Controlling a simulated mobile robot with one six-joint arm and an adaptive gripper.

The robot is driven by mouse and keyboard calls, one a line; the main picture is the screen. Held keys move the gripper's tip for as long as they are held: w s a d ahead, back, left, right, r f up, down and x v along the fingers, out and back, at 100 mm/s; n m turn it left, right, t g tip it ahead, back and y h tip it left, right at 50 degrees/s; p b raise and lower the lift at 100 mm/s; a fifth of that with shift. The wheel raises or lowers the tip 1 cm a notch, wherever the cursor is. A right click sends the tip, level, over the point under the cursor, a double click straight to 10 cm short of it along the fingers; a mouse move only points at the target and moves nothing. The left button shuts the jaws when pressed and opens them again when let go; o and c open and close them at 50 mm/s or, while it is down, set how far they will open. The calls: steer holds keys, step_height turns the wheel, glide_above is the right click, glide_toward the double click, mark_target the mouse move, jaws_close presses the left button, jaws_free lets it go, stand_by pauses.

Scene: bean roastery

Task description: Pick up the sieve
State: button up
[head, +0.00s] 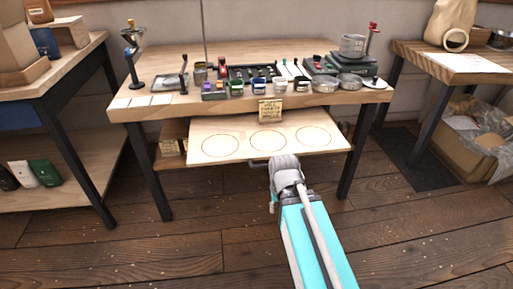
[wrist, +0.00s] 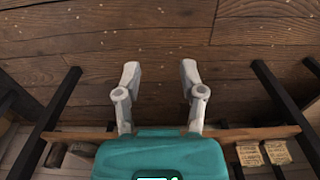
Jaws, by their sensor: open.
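I cannot single out the sieve for certain. A grey round mesh-like vessel (head: 353,45) stands at the back right of the wooden workbench (head: 165,62), and low round metal pans (head: 325,85) sit in front of it. In the wrist view my gripper (wrist: 160,76) is open, its two pale fingers spread over bare floor with nothing between them. No sieve shows in the wrist view.
Jars, a dark tray (head: 250,73) and a black stand (head: 133,75) crowd the bench. A side table (head: 430,55) stands right, shelving (head: 60,75) left. The floor (head: 190,250) in front is clear.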

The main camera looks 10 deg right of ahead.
steer(key=w+d+f+t+b, duration=0.1)
steer(key=w+f+t+b, duration=0.2)
steer(key=w+f+b, duration=0.65)
steer(key=w+d+r+m+t+h, duration=0.1)
steer(key=w+r+t, duration=0.3)
steer(key=w, duration=0.8)
steer(key=w+r+m+t+h, duration=0.1)
steer(key=w+r+t, duration=0.3)
steer(key=w, duration=0.8)
steer(key=shift+w+d+r+t, duration=0.25)
steer(key=shift+d+r+t, duration=0.15)
steer(key=shift+r, duration=0.05)
steer(key=shift+h, duration=0.3)
steer(key=shift+b+x, duration=1.65)
steer(key=shift+x, duration=1.75)
steer(key=shift+f, duration=0.1)
steer(key=shift+b+x, duration=1.35)
steer(key=shift+x, duration=1.25)
steer(key=shift+s+a+f, duration=0.1)
